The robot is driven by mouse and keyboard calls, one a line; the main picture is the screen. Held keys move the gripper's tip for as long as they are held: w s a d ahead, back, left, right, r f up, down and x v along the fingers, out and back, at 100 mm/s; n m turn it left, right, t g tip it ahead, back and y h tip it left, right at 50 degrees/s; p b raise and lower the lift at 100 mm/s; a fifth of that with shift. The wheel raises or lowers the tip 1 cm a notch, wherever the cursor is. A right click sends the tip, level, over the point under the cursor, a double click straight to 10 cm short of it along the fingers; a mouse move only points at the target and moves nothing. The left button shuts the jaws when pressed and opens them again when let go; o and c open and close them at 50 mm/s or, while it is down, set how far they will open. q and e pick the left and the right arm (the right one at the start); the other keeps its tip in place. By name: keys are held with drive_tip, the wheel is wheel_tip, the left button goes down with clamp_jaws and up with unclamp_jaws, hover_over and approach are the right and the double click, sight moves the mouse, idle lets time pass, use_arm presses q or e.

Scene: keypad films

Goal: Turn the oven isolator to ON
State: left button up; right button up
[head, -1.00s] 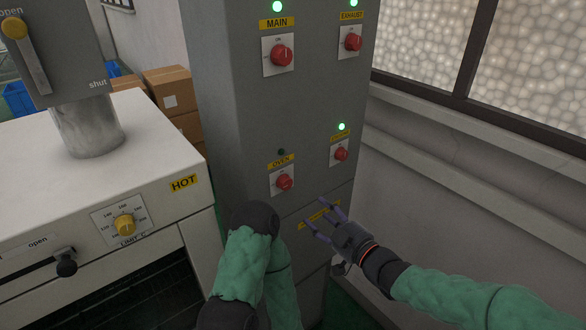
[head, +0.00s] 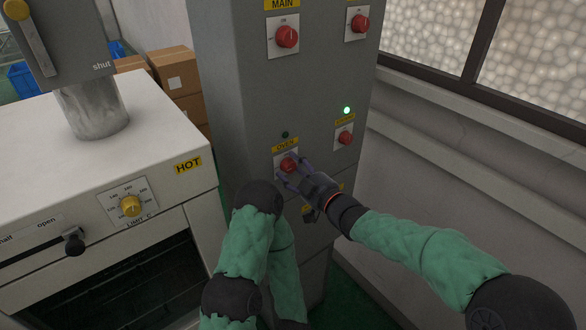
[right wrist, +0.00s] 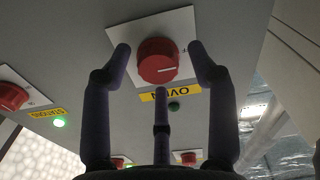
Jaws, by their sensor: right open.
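The oven isolator is a red knob (head: 288,164) on a white plate under the yellow OVEN label (head: 285,145), low on the grey cabinet. The lamp (head: 285,134) above it is dark. In the right wrist view the red knob (right wrist: 157,62) shows a white pointer line and stands between my fingertips. My right gripper (head: 288,176) is open at the knob, its fingers on either side and partly hiding the plate; I cannot tell if they touch it. My left gripper is not in view.
On the grey cabinet (head: 235,110), MAIN (head: 287,37), EXHAUST (head: 359,24) and another isolator (head: 345,138) with a lit green lamp (head: 347,110) surround the oven knob. A white oven (head: 100,150) marked HOT stands left. A wall and window are right.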

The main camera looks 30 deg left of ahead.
drive_tip(key=shift+a, duration=0.2)
drive_tip(key=shift+w+r, duration=0.1)
drive_tip(key=c, duration=1.1)
